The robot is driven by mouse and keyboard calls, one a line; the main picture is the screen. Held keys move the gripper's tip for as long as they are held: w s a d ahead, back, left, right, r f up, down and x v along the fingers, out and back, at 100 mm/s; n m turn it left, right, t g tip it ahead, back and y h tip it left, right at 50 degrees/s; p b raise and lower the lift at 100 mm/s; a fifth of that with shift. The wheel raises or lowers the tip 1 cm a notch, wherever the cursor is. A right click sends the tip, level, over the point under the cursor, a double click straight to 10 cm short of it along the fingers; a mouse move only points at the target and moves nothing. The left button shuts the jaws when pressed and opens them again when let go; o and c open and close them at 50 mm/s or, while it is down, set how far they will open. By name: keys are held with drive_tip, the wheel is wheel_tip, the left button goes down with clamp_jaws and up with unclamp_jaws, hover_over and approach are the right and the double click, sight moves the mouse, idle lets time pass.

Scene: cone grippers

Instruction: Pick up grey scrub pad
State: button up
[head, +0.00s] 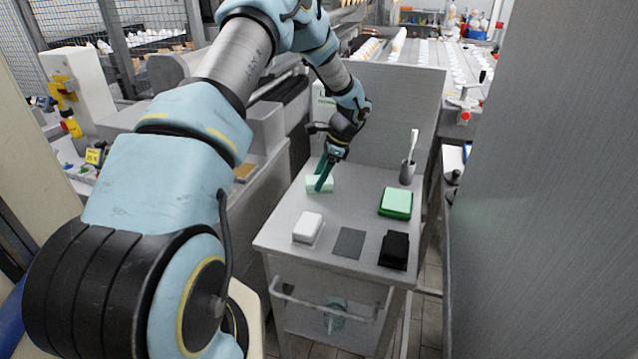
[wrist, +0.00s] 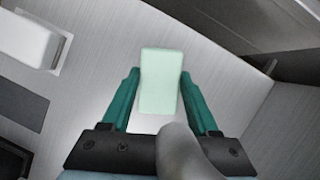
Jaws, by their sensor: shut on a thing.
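The grey scrub pad (head: 349,243) appears as a flat dark grey square lying on the metal cart top, between a white block and a black block. Part of it also shows at the left edge of the wrist view (wrist: 22,104). My gripper (head: 322,184) is at the back left of the cart top, away from the grey pad. Its green fingers (wrist: 158,90) are shut on a pale green block (wrist: 160,75), one on each side. I cannot tell whether that block is touching the surface.
The white block (head: 308,226) is left of the pad and the black block (head: 394,250) right of it. A green block (head: 395,204) and a brush in a grey holder (head: 407,171) stand further back. A metal back panel (head: 390,105) rises behind the cart (head: 290,245).

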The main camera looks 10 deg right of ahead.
drive_tip(key=shift+r, duration=0.1)
drive_tip(key=shift+r, duration=0.2)
drive_tip(key=shift+r+b, duration=0.4)
drive_tip(key=shift+b, duration=0.15)
drive_tip(key=d+b, duration=0.1)
drive_tip(key=d, duration=0.1)
drive_tip(key=d+b, duration=0.1)
drive_tip(key=d, duration=0.2)
drive_tip(key=s+d+b, duration=0.1)
drive_tip(key=d, duration=0.2)
drive_tip(key=shift+d+f, duration=0.1)
drive_tip(key=shift+d, duration=0.05)
wheel_tip(320, 180, up, 14)
drive_tip(key=b, duration=0.2)
drive_tip(key=o, duration=0.8)
drive_tip(key=shift+w, duration=0.1)
drive_tip(key=c, duration=0.5)
drive_tip(key=shift+c, duration=0.2)
